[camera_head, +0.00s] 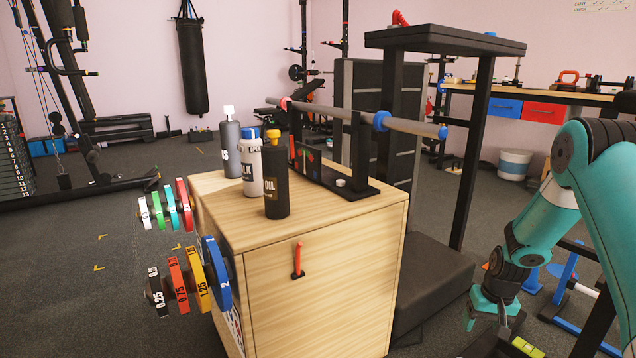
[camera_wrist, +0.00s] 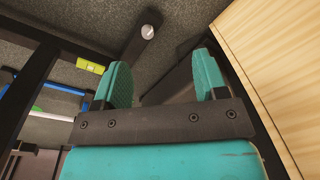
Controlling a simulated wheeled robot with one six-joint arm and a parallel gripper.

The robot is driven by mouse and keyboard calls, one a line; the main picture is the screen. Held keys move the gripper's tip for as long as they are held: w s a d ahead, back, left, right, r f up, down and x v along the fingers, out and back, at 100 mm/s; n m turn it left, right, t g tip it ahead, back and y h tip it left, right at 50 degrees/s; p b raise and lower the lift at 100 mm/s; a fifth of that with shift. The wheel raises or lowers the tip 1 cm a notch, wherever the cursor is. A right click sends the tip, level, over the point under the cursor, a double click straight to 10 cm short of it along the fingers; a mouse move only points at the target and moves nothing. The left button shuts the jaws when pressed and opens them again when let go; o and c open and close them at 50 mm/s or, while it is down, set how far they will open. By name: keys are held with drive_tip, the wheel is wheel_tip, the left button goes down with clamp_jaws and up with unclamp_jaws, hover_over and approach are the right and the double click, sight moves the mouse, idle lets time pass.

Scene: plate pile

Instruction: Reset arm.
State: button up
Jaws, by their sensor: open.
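My gripper (camera_wrist: 165,82) shows in the wrist view with its two teal fingers spread apart and nothing between them. In the head view my gripper (camera_head: 490,312) hangs low at the right, to the right of the wooden cabinet (camera_head: 330,310) and apart from it. My teal arm reaches down to it from the right edge, bent at the elbow. The gripper's fingertips are partly hard to make out in the head view.
The cabinet carries a black bottle (camera_head: 277,185), a white bottle (camera_head: 252,165), a grey bottle (camera_head: 231,148) and a barbell (camera_head: 400,124) on a black stand. Coloured weight plates (camera_head: 218,275) hang on its left side. A black rack (camera_head: 470,160) stands behind my gripper.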

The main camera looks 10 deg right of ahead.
drive_tip(key=s+a+r+n+y+p, duration=0.1)
drive_tip(key=s+a+r+n, duration=0.1)
drive_tip(key=a+r, duration=0.85)
drive_tip(key=s+a+r+n+y+p, duration=0.1)
drive_tip(key=s+a+r+n, duration=0.15)
drive_tip(key=a+r, duration=0.8)
drive_tip(key=s+a+r+n+p, duration=0.1)
drive_tip(key=s+a+r+n, duration=0.1)
drive_tip(key=s+a+r, duration=0.35)
drive_tip(key=s+a+r+n+y, duration=0.1)
drive_tip(key=s+a+r+n, duration=0.2)
drive_tip(key=s, duration=0.6)
drive_tip(key=s+a+r+n+p, duration=0.1)
drive_tip(key=s+a+r+n, duration=0.1)
drive_tip(key=s+a+r, duration=0.35)
wheel_tip(320, 180, up, 37)
drive_tip(key=d+p, duration=0.1)
drive_tip(key=p, duration=3.7)
drive_tip(key=shift+s+d+f+g, duration=0.2)
drive_tip(key=shift+s+g, duration=0.15)
drive_tip(key=shift+g, duration=0.05)
drive_tip(key=shift+c, duration=0.5)
